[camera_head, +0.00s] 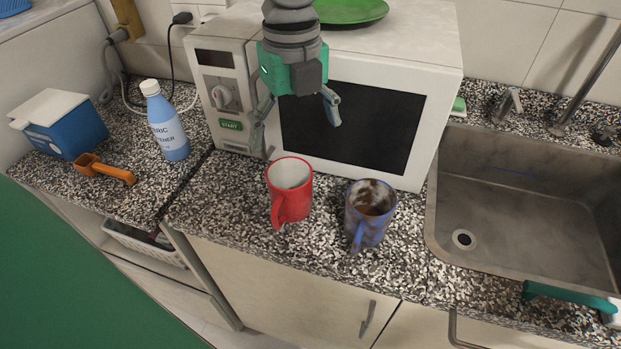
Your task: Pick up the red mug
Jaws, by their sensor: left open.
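The red mug (290,205) stands upright on the speckled counter (225,200), in front of the microwave. It is white inside, and its handle faces the front. My left gripper (298,128) hangs above and behind the mug, in front of the microwave door. Its two fingers are spread and point down, with nothing between them. The gripper is apart from the mug. My right gripper is not in view.
A stained blue mug (367,227) stands close to the red mug's right. The microwave (435,70) bounds the space behind, with a green plate (350,10) on top. The sink (530,190) lies right. A blue bottle (168,125), orange scoop (105,170) and blue box (65,130) are left.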

